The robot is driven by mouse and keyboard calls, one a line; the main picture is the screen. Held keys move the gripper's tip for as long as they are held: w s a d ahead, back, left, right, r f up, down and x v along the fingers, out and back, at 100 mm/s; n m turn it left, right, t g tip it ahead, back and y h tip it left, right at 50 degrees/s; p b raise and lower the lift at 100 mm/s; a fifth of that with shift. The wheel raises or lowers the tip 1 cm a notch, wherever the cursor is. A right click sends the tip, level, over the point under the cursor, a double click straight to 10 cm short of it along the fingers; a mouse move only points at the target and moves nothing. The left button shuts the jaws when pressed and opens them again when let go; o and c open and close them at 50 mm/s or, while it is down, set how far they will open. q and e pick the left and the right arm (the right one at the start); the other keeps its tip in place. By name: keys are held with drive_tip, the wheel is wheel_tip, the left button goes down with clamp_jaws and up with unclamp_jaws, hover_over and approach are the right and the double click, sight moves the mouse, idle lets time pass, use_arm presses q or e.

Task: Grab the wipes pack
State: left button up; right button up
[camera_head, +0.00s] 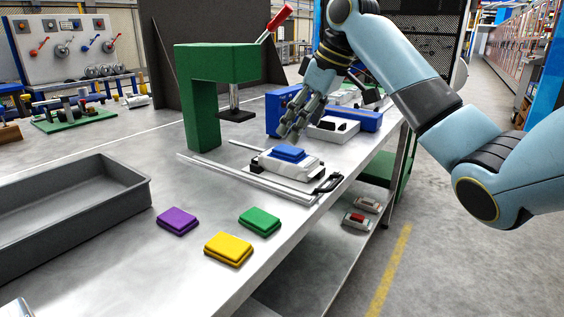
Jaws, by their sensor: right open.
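I cannot tell for sure which item is the wipes pack. A blue flat pack (289,153) lies on a white-grey block (300,164) on the metal bench. A purple pack (177,221), a green pack (260,221) and a yellow pack (228,248) lie flat on the bench nearer to me, apart from one another. My right gripper (291,130) points down with its fingers open, just above the blue pack; a small gap seems to show, but contact is hard to judge. My left gripper is not in view.
A green C-shaped press (203,95) with a red-handled lever stands behind the block. Metal rails (250,180) run beside the block. A grey tray (75,215) fills the left. A blue vise-like device (345,117) is at the back right. Small items sit on the lower shelf.

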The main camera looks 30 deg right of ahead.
sight(291, 150)
drive_tip(key=x, duration=0.4)
drive_tip(key=shift+f+b, duration=0.2)
drive_tip(key=shift+b, duration=0.15)
drive_tip(key=b+x, duration=0.1)
drive_tip(key=x, duration=0.3)
drive_tip(key=shift+w+a+f, duration=0.1)
drive_tip(key=shift+w+f, duration=0.25)
drive_tip(key=shift+f, duration=0.15)
drive_tip(key=shift+c, duration=0.2)
drive_tip(key=c, duration=1.3)
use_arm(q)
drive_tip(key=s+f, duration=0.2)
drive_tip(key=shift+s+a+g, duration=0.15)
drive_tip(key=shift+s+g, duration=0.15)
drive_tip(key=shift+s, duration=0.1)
use_arm(e)
drive_tip(key=shift+o, duration=0.2)
drive_tip(key=shift+r, duration=0.1)
